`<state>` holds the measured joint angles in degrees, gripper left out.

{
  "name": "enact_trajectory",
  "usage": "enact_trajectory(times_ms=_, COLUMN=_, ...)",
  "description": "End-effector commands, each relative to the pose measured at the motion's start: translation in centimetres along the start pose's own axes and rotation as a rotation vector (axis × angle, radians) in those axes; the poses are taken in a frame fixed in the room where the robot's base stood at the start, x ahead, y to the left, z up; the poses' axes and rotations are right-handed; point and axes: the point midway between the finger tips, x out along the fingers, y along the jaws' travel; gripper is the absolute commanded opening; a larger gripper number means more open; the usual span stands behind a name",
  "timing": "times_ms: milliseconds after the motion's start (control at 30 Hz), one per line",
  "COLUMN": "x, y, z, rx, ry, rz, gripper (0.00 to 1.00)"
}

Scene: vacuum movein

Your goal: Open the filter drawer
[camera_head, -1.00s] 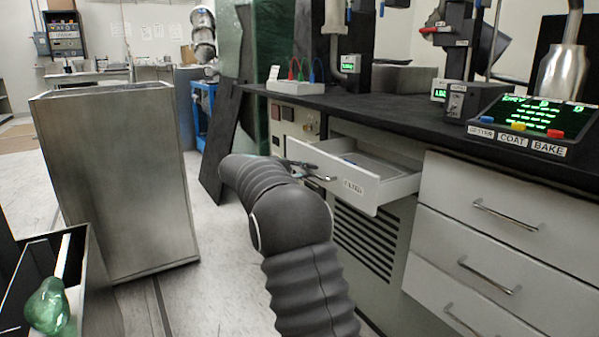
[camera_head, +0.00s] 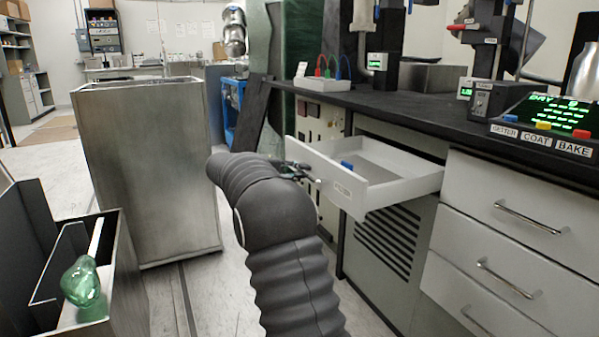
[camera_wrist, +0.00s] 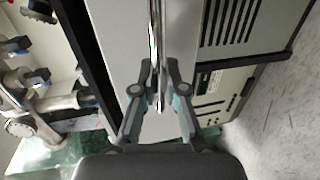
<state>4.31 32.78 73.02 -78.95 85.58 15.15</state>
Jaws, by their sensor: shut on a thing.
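The filter drawer (camera_head: 350,190) is a white drawer under the black counter, with a small label on its front. It stands pulled well out of its cabinet, and a small blue item (camera_head: 346,164) shows inside it. My gripper (camera_head: 308,175) is at the drawer's front, partly hidden by my arm. In the wrist view my gripper (camera_wrist: 160,95) has its two fingers on either side of the metal drawer handle (camera_wrist: 155,50), shut on it. The grey drawer front (camera_wrist: 115,35) shows beside the handle.
Closed white drawers (camera_head: 515,215) with metal handles stand to the right. A tall metal bin (camera_head: 150,170) stands to the left on the floor. A dark box (camera_head: 125,280) holding a green lump (camera_head: 85,285) is at lower left. The black counter (camera_head: 420,105) carries equipment.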

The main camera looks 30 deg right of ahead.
Motion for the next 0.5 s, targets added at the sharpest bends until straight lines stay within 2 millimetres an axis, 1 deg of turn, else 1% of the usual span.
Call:
enact_trajectory(times_ms=33, x=0.05, y=-0.14, z=0.11, rx=-0.002, ry=-0.005, rz=-0.002, gripper=0.0)
enact_trajectory(times_ms=67, x=0.03, y=-0.14, z=0.11, rx=-0.002, ry=-0.005, rz=-0.002, gripper=0.16)
enact_trajectory(times_ms=100, x=-0.06, y=-0.16, z=0.08, rx=-0.002, ry=-0.003, rz=-0.002, gripper=0.26)
enact_trajectory(times_ms=133, x=-0.09, y=-0.16, z=0.06, rx=-0.002, ry=-0.003, rz=-0.002, gripper=0.33)
enact_trajectory(times_ms=167, x=-0.1, y=-0.16, z=0.05, rx=-0.002, ry=-0.002, rz=-0.001, gripper=0.37)
enact_trajectory(times_ms=500, x=-0.38, y=-0.08, z=-0.03, rx=-0.001, ry=0.001, rz=-0.001, gripper=0.37)
